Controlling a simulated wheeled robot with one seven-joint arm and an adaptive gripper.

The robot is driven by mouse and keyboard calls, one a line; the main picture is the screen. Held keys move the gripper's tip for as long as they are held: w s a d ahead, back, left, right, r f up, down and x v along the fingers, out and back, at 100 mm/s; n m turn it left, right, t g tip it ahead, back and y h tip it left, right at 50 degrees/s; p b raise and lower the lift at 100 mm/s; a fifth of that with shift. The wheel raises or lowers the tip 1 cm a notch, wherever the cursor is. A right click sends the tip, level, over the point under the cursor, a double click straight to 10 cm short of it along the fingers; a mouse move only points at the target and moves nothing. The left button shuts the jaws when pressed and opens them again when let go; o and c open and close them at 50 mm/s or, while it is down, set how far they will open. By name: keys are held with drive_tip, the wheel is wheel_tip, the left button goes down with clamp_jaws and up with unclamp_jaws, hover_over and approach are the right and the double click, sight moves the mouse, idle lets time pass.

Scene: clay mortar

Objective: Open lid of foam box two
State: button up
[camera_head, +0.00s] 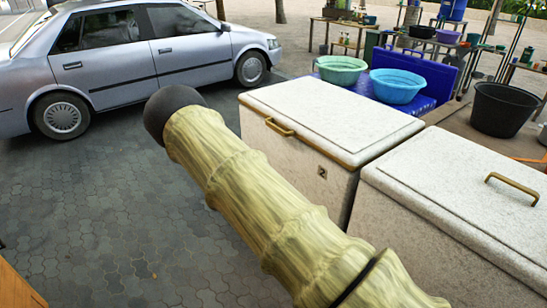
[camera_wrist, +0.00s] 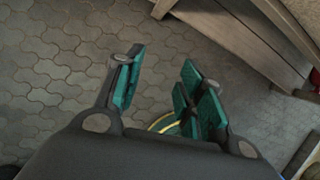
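Foam box two (camera_head: 322,192) is a white speckled box with a "2" on its front, in the middle of the camera_head view. Its flat lid (camera_head: 335,110) lies shut on top. A brass handle (camera_head: 280,128) sits at the lid's front edge. My gripper (camera_wrist: 161,82) shows only in the camera_wrist view, with green-padded fingers spread apart and nothing between them. It is over grey paving, and the box's handle cannot be made out in that view. The lower part of the box is hidden in the camera_head view.
A second white box (camera_head: 430,222) with a shut lid and brass handle (camera_head: 513,188) stands to the right. A green basin (camera_head: 341,70) and a blue basin (camera_head: 398,87) are behind. A silver car (camera_head: 130,60) is at left. Open paving (camera_head: 90,190) lies between.

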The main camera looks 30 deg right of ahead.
drive_tip(key=w+d+r+n+t+h+b, duration=0.1)
drive_tip(key=w+d+r+n+h, duration=0.15)
drive_tip(key=w, duration=0.35)
drive_tip(key=w+d+r+n+h+b, duration=0.1)
drive_tip(key=w+d+r+n, duration=0.3)
drive_tip(key=w, duration=0.2)
drive_tip(key=n+t+h+b, duration=0.2)
drive_tip(key=n+t+h, duration=0.5)
drive_tip(key=n, duration=0.6)
approach(273, 128)
drive_tip(key=d, duration=0.1)
drive_tip(key=shift+y, duration=0.25)
drive_tip(key=p+x, duration=0.1)
drive_tip(key=x, duration=0.9)
drive_tip(key=shift+w, duration=0.1)
clamp_jaws()
